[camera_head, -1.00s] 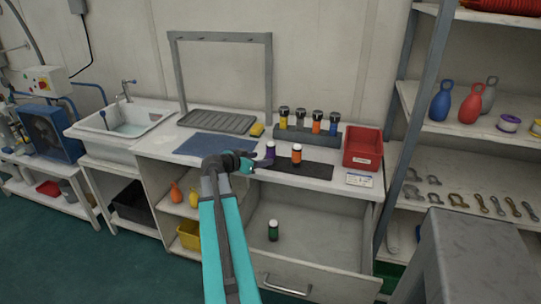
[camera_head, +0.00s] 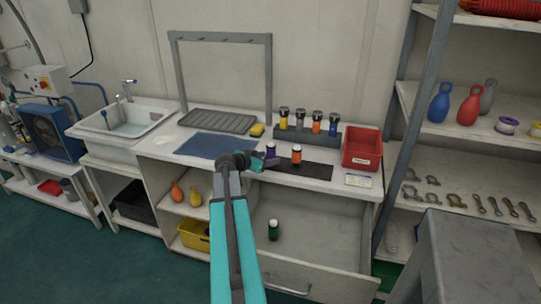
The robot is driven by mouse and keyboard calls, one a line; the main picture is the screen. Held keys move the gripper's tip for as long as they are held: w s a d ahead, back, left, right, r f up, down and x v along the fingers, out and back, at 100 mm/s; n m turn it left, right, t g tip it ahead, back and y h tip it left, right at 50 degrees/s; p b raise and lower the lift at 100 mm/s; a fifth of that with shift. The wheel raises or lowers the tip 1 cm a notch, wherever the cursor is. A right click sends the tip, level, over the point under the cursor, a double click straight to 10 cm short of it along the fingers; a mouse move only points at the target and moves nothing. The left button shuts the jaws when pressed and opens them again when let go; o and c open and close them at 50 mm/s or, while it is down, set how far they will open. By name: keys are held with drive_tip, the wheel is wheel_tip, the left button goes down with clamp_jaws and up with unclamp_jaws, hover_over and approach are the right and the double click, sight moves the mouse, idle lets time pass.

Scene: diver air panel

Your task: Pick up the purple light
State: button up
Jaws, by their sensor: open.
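The purple light (camera_head: 271,149) stands upright on a dark mat (camera_head: 318,170) on the white counter. My gripper (camera_head: 268,161) is open at the near left side of the purple light, with its jaws close to the light's lower part. I cannot tell whether the jaws touch it or lie around it. The jaws partly hide the light's base.
An orange light (camera_head: 296,155) stands on the mat just right of the purple one. Behind is a grey rack (camera_head: 305,137) with several lights. A red bin (camera_head: 361,149) is at the right. Below, an open drawer (camera_head: 320,235) holds a green light (camera_head: 273,230).

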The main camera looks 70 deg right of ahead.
drive_tip(key=shift+p+x, duration=0.3)
drive_tip(key=shift+x, duration=1.05)
drive_tip(key=c, duration=1.3)
